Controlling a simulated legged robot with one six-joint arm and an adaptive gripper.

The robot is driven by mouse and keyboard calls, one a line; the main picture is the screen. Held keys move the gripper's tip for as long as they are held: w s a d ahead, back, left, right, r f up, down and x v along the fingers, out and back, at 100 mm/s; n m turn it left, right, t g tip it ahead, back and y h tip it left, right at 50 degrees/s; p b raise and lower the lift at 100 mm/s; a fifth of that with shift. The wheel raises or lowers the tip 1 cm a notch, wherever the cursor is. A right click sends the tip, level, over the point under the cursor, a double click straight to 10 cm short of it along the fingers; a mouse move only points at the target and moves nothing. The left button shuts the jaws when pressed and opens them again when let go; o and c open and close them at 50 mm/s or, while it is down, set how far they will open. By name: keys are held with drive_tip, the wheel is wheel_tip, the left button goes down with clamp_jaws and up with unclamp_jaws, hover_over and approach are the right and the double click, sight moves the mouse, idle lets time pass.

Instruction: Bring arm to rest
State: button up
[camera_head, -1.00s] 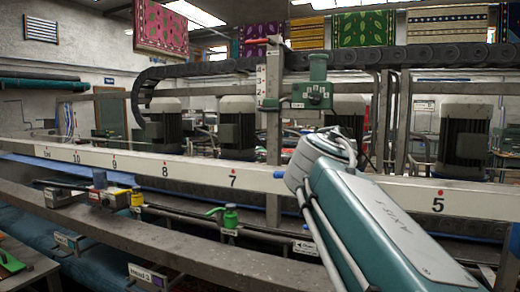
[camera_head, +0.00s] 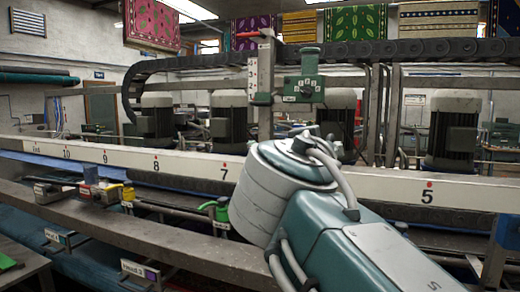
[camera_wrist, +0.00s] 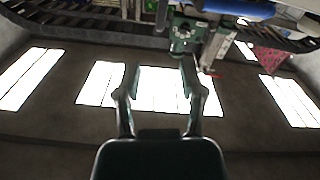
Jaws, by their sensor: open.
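My gripper (camera_wrist: 158,80) shows in the wrist view with its two fingers spread apart and nothing between them. Bright ceiling windows lie behind the fingers, and the machine's green box (camera_wrist: 184,38) is near the top, beyond the fingertips. In the head view my arm, teal and pale grey, rises from the lower right to a round joint in the middle. The gripper itself does not show in the head view.
A long white numbered beam (camera_head: 130,158) crosses behind my arm. A green control box (camera_head: 304,88) on a post stands above it, with grey motors (camera_head: 452,130) behind. Patterned rugs (camera_head: 355,22) hang high up.

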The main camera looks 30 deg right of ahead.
idle(0.3)
drive_tip(key=a+f+n+g+y, duration=0.1)
drive_tip(key=a+f+n+y, duration=0.2)
drive_tip(key=f, duration=0.7)
drive_tip(key=a+f+n+g+y, duration=0.1)
drive_tip(key=a+f+n+y, duration=0.3)
drive_tip(key=f, duration=0.7)
drive_tip(key=s+a+f+g+y, duration=0.1)
drive_tip(key=s+a+f+y, duration=0.1)
drive_tip(key=f, duration=0.5)
drive_tip(key=s+a+f+n+g+y, duration=0.1)
drive_tip(key=s+a+f+g+y, duration=0.1)
drive_tip(key=a+f+y, duration=0.3)
wheel_tip(320, 180, down, 3)
drive_tip(key=shift+a+f, duration=0.2)
drive_tip(key=shift+a, duration=0.65)
drive_tip(key=shift+s, duration=0.1)
